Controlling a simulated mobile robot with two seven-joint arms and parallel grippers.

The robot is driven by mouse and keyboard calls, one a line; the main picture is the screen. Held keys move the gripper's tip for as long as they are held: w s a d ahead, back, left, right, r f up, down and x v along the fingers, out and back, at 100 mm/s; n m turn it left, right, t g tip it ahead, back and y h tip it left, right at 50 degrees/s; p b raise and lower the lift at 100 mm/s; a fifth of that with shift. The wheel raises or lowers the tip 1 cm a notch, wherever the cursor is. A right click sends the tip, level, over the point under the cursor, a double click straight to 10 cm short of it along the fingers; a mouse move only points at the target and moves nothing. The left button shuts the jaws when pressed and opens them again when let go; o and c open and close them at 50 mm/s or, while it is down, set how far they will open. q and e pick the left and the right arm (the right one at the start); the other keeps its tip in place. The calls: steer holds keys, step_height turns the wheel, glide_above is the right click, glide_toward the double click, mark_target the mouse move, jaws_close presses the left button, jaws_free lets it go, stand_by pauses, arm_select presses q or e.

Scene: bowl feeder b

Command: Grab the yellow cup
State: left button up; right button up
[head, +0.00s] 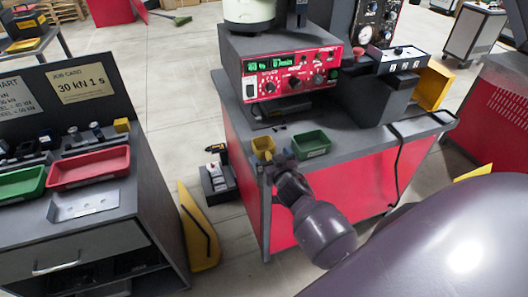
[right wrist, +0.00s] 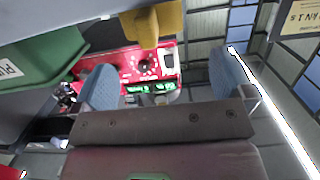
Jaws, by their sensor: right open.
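The small yellow cup (head: 262,144) stands near the front left corner of the grey-topped red bench. In the right wrist view the yellow cup (right wrist: 153,24) is at the top, ahead of the fingertips and roughly between their lines. My right gripper (head: 279,163) is just in front of the bench edge, close to the cup, and partly hides its lower side. In the right wrist view my right gripper (right wrist: 165,78) is open, with two blue finger pads apart and nothing between them. My left gripper is not in view.
A green bin (head: 311,143) stands right beside the cup, and it also shows in the right wrist view (right wrist: 40,55). A red control unit (head: 285,75) sits behind. A black cable (head: 398,160) hangs over the bench's right side. A cart with red tray (head: 88,167) stands left.

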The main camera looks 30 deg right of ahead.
mark_target(267, 151)
steer(key=x, duration=0.3)
steer(key=f+x, duration=0.1)
steer(key=x, duration=0.1)
steer(key=shift+s+d+b, duration=0.1)
steer(key=shift+d+b, duration=0.2)
steer(key=shift+b, duration=0.05)
steer(key=shift+w+d, duration=0.1)
steer(key=shift+w, duration=0.2)
steer(key=c, duration=0.9)
steer(key=shift+r, duration=0.1)
steer(key=shift+c, duration=0.6)
